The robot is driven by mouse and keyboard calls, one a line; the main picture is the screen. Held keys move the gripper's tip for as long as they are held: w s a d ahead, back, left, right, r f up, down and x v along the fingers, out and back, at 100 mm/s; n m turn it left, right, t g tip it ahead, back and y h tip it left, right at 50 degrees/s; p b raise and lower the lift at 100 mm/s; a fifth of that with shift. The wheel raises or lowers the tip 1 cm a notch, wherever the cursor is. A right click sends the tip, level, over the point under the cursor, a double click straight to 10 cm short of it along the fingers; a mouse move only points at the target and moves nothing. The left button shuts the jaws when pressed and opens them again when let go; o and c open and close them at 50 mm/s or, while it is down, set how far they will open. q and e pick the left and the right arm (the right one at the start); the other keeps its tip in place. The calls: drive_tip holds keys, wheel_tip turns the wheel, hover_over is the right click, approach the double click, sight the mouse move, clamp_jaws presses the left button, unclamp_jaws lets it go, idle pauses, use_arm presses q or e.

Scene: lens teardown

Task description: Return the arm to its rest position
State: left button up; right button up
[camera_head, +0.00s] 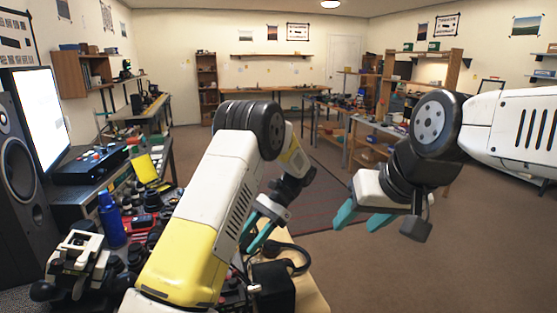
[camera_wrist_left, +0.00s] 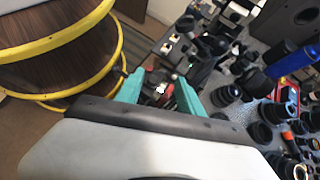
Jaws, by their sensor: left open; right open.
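My left arm (camera_head: 215,200) reaches forward across the left side of the head view. My left gripper (camera_head: 259,232), with teal fingers, hangs low beside the crowded bench's right end, partly hidden by my arm. In the left wrist view the left gripper (camera_wrist_left: 160,84) has its two fingers apart, with small red and white items visible beyond the gap; I see nothing clamped. My right gripper (camera_head: 362,217) is open and empty, its teal fingers pointing down and left above open floor. My right arm (camera_head: 515,125) comes in from the right edge.
A blue bottle (camera_head: 112,222) stands among several black lens parts on the bench at left. Black headphones (camera_head: 293,254) and a black box (camera_head: 273,283) are near my left gripper. A yellow-rimmed round wooden piece (camera_wrist_left: 60,45) shows in the wrist view. Brown floor (camera_head: 400,270) is clear at right.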

use_arm(q)
drive_tip(key=s+a+r+n+t+h, duration=0.3)
drive_tip(key=s+r+n+t+h, duration=0.1)
drive_tip(key=s+r, duration=0.6)
drive_tip(key=s+a+r+n+t+h, duration=0.2)
drive_tip(key=s+r+n+t+h, duration=0.3)
drive_tip(key=s+r+t, duration=0.3)
drive_tip(key=shift+s+a+r+t+h, duration=0.4)
drive_tip(key=shift+s+r+h, duration=0.2)
drive_tip(key=shift+s+r, duration=0.4)
drive_tip(key=shift+w, duration=0.1)
